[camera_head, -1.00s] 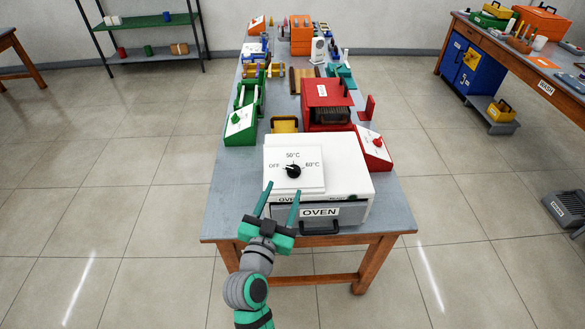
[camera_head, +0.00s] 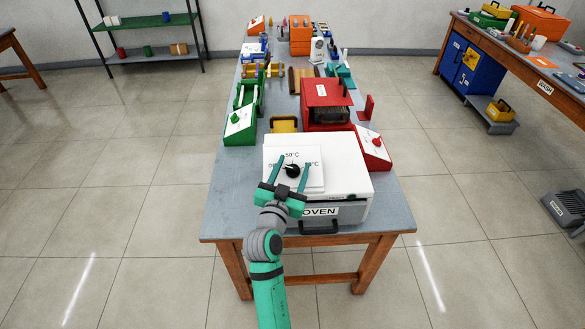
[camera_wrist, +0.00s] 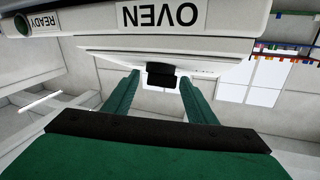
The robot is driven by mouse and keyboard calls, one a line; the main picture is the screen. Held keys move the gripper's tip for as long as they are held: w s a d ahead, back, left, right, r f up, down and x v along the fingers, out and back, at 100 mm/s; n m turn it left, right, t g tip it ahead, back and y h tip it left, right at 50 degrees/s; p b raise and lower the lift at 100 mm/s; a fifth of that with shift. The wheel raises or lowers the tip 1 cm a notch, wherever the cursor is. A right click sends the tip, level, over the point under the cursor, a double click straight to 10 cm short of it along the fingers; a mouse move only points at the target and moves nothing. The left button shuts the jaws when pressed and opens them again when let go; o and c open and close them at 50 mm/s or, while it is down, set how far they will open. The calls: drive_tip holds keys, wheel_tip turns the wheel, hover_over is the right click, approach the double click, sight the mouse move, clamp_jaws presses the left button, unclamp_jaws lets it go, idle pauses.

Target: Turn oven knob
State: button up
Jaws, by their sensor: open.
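The white oven (camera_head: 345,165) stands at the near end of the long table, with an "OVEN" label and a dark handle on its front. Its black knob (camera_head: 292,170) sits on a raised white panel (camera_head: 315,182) on top, marked with temperatures partly hidden by my fingers. My gripper (camera_head: 295,163) is open, its two green fingers over the panel, one on each side of the knob in the head view. In the wrist view the dark knob (camera_wrist: 161,75) shows between and beyond the open fingers. I cannot tell whether a finger touches it.
A green device (camera_head: 240,122) with a knob stands behind left, and a red one (camera_head: 373,148) behind right. A yellow item (camera_head: 284,124) and a red box (camera_head: 326,92) are behind the oven. The table's left front corner (camera_head: 222,220) is bare.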

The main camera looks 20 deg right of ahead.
drive_tip(key=shift+a, duration=0.1)
drive_tip(key=c, duration=1)
